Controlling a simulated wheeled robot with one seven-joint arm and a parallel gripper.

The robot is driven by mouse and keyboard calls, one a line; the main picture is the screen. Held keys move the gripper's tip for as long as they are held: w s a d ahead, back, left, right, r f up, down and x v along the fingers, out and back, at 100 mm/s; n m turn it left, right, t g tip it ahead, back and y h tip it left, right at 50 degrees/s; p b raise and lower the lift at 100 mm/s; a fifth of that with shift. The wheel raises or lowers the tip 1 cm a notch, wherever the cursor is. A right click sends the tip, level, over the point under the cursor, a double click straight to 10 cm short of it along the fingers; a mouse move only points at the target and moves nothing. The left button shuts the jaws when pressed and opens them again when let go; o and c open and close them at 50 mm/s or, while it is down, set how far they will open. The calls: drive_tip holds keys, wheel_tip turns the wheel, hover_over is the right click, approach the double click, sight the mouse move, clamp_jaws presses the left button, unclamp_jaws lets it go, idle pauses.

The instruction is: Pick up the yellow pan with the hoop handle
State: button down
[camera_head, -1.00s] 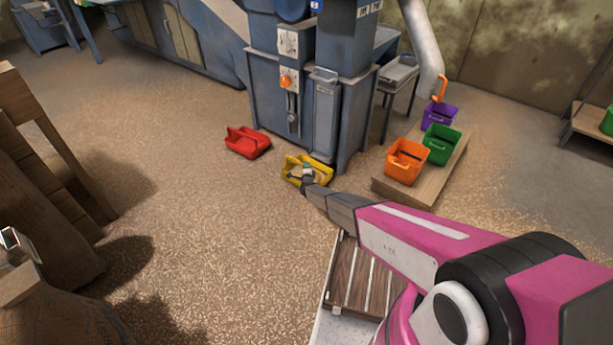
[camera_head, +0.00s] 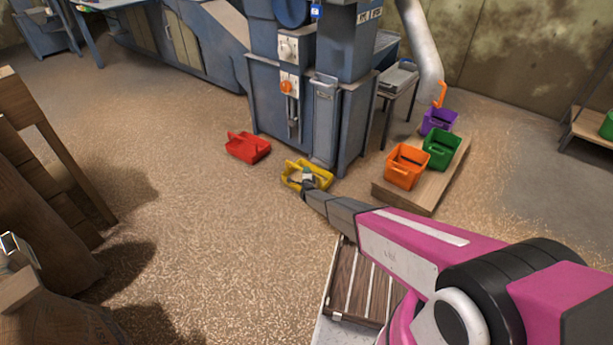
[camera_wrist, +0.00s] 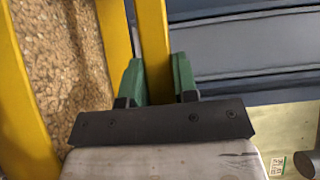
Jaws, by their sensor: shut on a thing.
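The yellow pan (camera_head: 323,180) is at the foot of the blue machine in the head view, with my gripper (camera_head: 305,177) at it. In the wrist view my gripper (camera_wrist: 160,82) has its two green fingers shut on a yellow bar, the hoop handle (camera_wrist: 153,35), one finger on each side of it. Another yellow edge of the pan (camera_wrist: 22,95) runs down the left of the wrist view, with grain-coloured ground or contents between. I cannot tell whether the pan touches the floor.
The blue machine (camera_head: 340,125) stands right behind the pan. A red pan (camera_head: 248,147) lies to the left. Orange (camera_head: 404,168), green (camera_head: 441,150) and purple (camera_head: 437,122) bins stand on a wooden platform (camera_head: 408,198) to the right. Grain-strewn floor in front is clear.

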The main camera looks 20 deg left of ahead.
wheel_tip(320, 180, up, 4)
drive_tip(key=shift+r, duration=0.1)
drive_tip(key=s+a+r, duration=0.3)
drive_tip(key=s+r, duration=0.4)
drive_tip(key=s, duration=0.4)
drive_tip(key=shift+a, duration=0.2)
idle(0.3)
